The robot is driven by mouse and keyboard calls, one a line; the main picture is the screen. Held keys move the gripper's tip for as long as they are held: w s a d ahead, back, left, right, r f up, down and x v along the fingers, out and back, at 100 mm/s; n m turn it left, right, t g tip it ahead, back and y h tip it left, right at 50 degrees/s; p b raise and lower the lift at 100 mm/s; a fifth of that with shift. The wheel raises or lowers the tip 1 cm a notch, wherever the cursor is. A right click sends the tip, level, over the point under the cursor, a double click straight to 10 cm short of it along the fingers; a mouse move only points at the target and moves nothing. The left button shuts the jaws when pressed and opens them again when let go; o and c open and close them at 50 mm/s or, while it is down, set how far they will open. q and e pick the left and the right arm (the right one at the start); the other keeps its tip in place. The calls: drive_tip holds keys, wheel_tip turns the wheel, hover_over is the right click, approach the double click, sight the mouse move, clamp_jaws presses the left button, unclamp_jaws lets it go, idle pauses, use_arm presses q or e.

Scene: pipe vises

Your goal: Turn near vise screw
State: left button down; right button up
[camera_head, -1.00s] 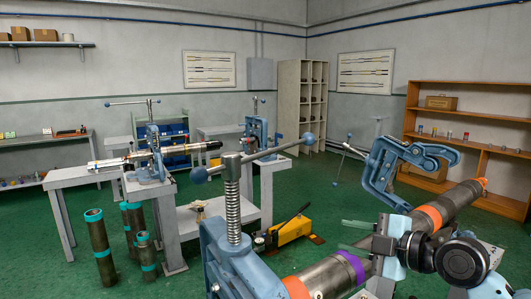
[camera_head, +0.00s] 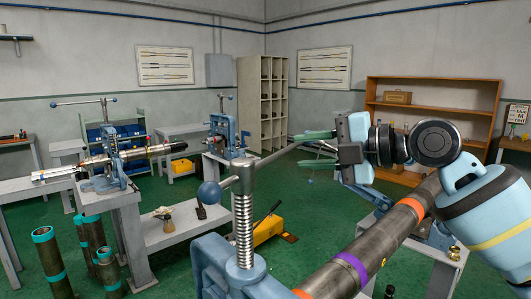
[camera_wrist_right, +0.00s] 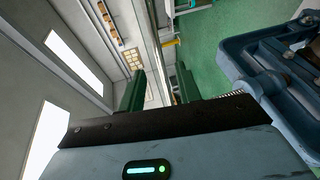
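The near vise (camera_head: 215,260) is blue and stands at the bottom centre of the head view. Its upright threaded screw (camera_head: 245,225) carries a slanting handle bar (camera_head: 280,157) with a blue-grey ball (camera_head: 209,194) on its left end. The bar's right end reaches my right gripper (camera_head: 316,149), whose green fingers stand apart, one above the other. Whether the bar lies between them is unclear, and its right ball is hidden. In the right wrist view the fingers (camera_wrist_right: 160,90) are also apart, with part of the vise (camera_wrist_right: 265,65) to their right. My left gripper is out of view.
A long pipe (camera_head: 385,240) with orange and purple bands runs from the vise to the right, beneath my right arm. Other vises stand on benches at the left (camera_head: 103,170) and centre (camera_head: 221,128). A yellow tool (camera_head: 268,229) lies on the green floor behind the near vise.

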sight(284, 151)
drive_tip(key=shift+a, duration=0.1)
drive_tip(key=p+x, duration=0.1)
drive_tip(key=x, duration=0.5)
drive_tip(key=shift+r, duration=0.1)
drive_tip(key=shift+x, duration=0.8)
clamp_jaws()
